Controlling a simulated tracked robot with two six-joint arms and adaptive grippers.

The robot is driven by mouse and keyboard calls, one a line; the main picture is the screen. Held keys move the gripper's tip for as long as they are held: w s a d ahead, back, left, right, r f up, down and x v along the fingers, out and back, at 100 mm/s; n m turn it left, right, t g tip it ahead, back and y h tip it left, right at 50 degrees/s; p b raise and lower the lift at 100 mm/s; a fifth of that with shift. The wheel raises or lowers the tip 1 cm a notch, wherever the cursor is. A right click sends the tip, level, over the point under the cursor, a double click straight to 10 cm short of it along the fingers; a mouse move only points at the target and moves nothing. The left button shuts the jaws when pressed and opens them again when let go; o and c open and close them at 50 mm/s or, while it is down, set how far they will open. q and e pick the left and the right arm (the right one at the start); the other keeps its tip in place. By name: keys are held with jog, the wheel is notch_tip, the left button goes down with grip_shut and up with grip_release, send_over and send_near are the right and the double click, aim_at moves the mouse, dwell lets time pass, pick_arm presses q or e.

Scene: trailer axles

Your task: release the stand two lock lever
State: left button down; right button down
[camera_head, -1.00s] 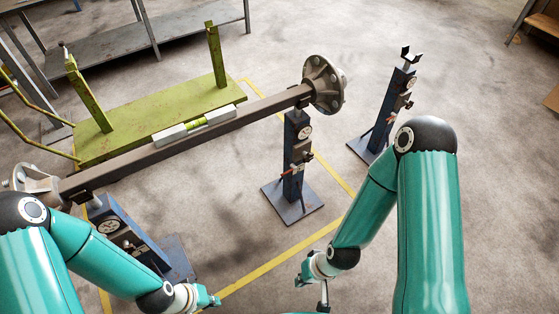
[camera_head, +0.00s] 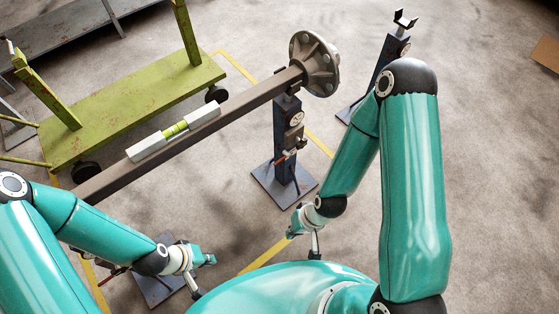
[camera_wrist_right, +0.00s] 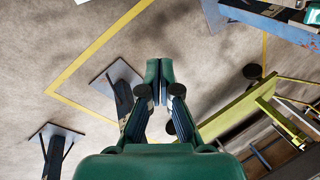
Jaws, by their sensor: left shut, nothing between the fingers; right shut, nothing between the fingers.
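A dark blue stand (camera_head: 286,140) holds the hub end of the axle beam, with a round dial and a small red-tipped lever (camera_head: 288,156) on its side. A second stand (camera_head: 383,58) with an empty forked top is partly hidden behind my right arm. A third stand's base (camera_head: 165,285) shows under my left arm. No numbers are readable on the stands. My left gripper (camera_head: 208,260) is shut and empty above the floor. My right gripper (camera_head: 293,234) is shut, empty and apart from the middle stand; its closed fingers also show in the right wrist view (camera_wrist_right: 159,72).
Yellow lines (camera_head: 268,256) mark the floor. Open floor lies right of the middle stand.

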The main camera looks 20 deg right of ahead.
jog(key=w+d+f+n+t+b, duration=0.2)
jog(key=w+d+f+t+b, duration=0.1)
jog(key=w+b, duration=0.5)
jog(key=w+d+f+n+t+b, duration=0.2)
jog(key=w+d+f+t+b, duration=0.1)
jog(key=w+b, duration=0.6)
jog(key=w+d+f+n+t+b, duration=0.2)
jog(key=w+d+f+t+b, duration=0.2)
jog(key=w+b, duration=0.4)
notch_tip(320, 180, down, 2)
jog(key=d+b, duration=0.1)
jog(key=b, duration=0.2)
jog(key=shift+w, duration=0.35)
jog(key=shift+d, duration=0.1)
jog(key=b, duration=0.3)
send_over(281, 160)
jog(key=s, duration=0.3)
notch_tip(281, 160, down, 6)
jog(key=shift+w+a+f+b, duration=0.1)
jog(key=shift+a+f+b, duration=0.1)
jog(key=shift+f, duration=0.4)
jog(key=shift+w+a+f+b, duration=0.1)
jog(key=shift+f+b, duration=0.1)
jog(key=shift+f, duration=0.4)
jog(key=shift+w+a+f+b, duration=0.1)
jog(key=shift+a+f+b, duration=0.1)
jog(key=shift+f, duration=0.4)
